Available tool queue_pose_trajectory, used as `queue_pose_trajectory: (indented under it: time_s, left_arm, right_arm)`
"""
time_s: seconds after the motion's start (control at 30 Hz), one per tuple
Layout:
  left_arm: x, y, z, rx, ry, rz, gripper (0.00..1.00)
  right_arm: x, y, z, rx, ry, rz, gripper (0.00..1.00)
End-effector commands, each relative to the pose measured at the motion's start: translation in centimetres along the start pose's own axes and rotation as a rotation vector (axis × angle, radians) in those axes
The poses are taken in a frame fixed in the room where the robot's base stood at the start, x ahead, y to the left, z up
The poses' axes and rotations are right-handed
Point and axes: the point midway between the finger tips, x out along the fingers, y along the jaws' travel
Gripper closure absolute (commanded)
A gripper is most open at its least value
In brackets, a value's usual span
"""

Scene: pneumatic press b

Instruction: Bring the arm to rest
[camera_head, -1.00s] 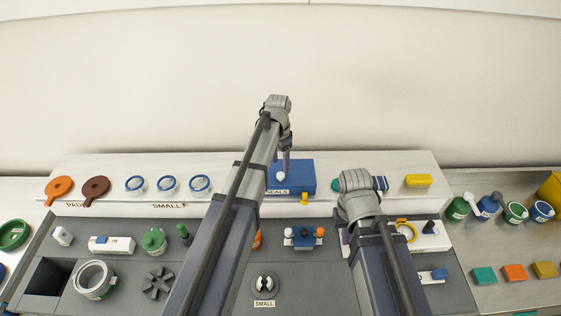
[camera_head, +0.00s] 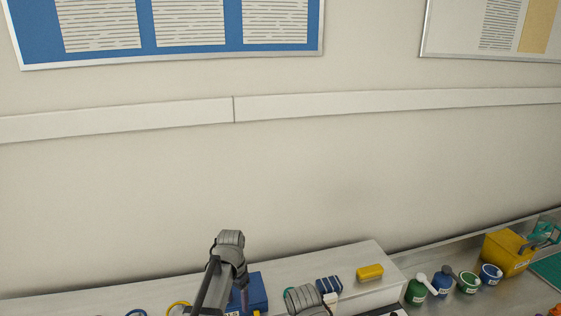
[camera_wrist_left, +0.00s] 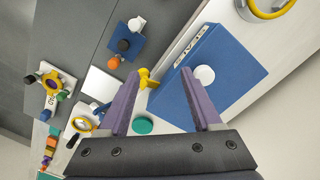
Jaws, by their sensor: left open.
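My left arm comes up from the bottom of the head view, its wrist bent down over the blue SEALS box (camera_head: 259,290). My left gripper (camera_wrist_left: 159,74) shows in the left wrist view with its two purple fingers apart and nothing held between them. The blue box (camera_wrist_left: 222,68) with its white round knob (camera_wrist_left: 204,75) lies just beyond and beside the right finger. A yellow tab (camera_wrist_left: 148,78) shows between the fingertips; I cannot tell whether anything touches. My right arm's wrist (camera_head: 306,299) shows at the bottom edge; its gripper is out of view.
A yellow block (camera_head: 369,272) lies on the raised white shelf (camera_head: 350,257). Green and blue cups (camera_head: 417,291) and a yellow bin (camera_head: 508,253) stand to the right. A teal disc (camera_wrist_left: 143,126) and a blue fixture (camera_wrist_left: 124,45) lie near the left gripper.

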Motion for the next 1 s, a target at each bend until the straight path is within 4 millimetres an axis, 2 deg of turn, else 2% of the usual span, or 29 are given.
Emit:
queue_pose_trajectory:
  time_s: [0.03,0.3,0.43,0.67,1.0]
  left_arm:
    - [3.1,2.5,1.3,-0.015,-0.007,-0.007,0.34]
    - [10.3,11.0,5.5,-0.140,-0.031,-0.055,0.34]
    - [12.9,13.9,7.5,-0.190,-0.037,-0.076,0.34]
    - [15.1,16.3,9.5,-0.246,-0.039,-0.100,0.34]
    - [15.1,16.6,9.7,-0.256,-0.039,-0.103,0.34]
  right_arm:
    - [3.0,-0.3,-0.2,-0.001,0.000,0.000,1.00]
    - [9.9,-0.9,-0.6,-0.006,0.002,0.002,1.00]
    - [12.4,-1.1,-0.8,-0.009,0.002,0.002,1.00]
    - [14.5,-1.3,-0.9,-0.011,0.003,0.003,1.00]
    - [14.5,-1.3,-0.9,-0.011,0.003,0.003,1.00]
